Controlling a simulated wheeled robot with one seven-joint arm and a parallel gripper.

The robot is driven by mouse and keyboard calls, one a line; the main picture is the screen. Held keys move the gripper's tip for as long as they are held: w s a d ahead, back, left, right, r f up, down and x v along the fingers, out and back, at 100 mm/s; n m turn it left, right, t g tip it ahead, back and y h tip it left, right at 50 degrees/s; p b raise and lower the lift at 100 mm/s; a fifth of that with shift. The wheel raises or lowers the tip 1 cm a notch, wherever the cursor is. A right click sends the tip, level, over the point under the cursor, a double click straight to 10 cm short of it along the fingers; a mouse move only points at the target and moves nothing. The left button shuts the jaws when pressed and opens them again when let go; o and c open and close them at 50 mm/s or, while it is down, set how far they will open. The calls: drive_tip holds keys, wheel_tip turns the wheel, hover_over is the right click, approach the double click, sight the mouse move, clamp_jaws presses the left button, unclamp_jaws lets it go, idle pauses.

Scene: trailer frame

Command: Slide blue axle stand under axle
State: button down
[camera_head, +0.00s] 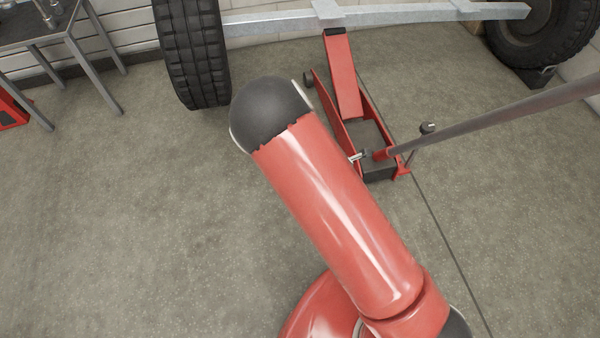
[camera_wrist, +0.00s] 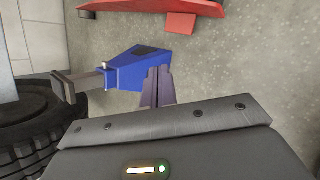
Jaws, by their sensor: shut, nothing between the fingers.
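The blue axle stand (camera_wrist: 135,70) shows in the wrist view, with a grey post and a grey top piece (camera_wrist: 66,88) on its left end. My gripper (camera_wrist: 160,68) is shut and empty. Its dark fingertips overlap the near edge of the stand's blue base in the picture; I cannot tell whether they touch it. In the head view the grey metal axle (camera_head: 400,14) runs across the top between two wheels. The stand and my gripper do not show in the head view, where my red arm covers the middle.
A red floor jack (camera_head: 343,80) stands below the axle, its long handle (camera_head: 490,122) reaching to the right. A tyre (camera_head: 192,55) is left of the jack; another tyre (camera_head: 545,35) is at right. A table (camera_head: 40,25) stands at top left.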

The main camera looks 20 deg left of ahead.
drive_tip(key=s+a+f+n+y+b, duration=0.1)
drive_tip(key=s+a+f+n+y, duration=0.15)
drive_tip(key=f+n, duration=0.4)
drive_tip(key=s+a+f+n+y, duration=0.1)
drive_tip(key=s+a+f+n, duration=0.1)
drive_tip(key=a+f+n, duration=0.35)
drive_tip(key=w+f, duration=0.2)
drive_tip(key=w+a+f+n+b, duration=0.1)
drive_tip(key=w+f, duration=0.1)
drive_tip(key=f, duration=0.1)
drive_tip(key=w+a+f+n+b, duration=0.1)
drive_tip(key=f, duration=0.1)
drive_tip(key=shift+w+f, duration=0.15)
drive_tip(key=shift+w, duration=0.25)
drive_tip(key=w+a, duration=0.1)
drive_tip(key=w, duration=0.2)
drive_tip(key=shift+a+f, duration=0.1)
drive_tip(key=shift+a, duration=0.25)
drive_tip(key=shift+w+a, duration=0.25)
drive_tip(key=shift+w, duration=0.15)
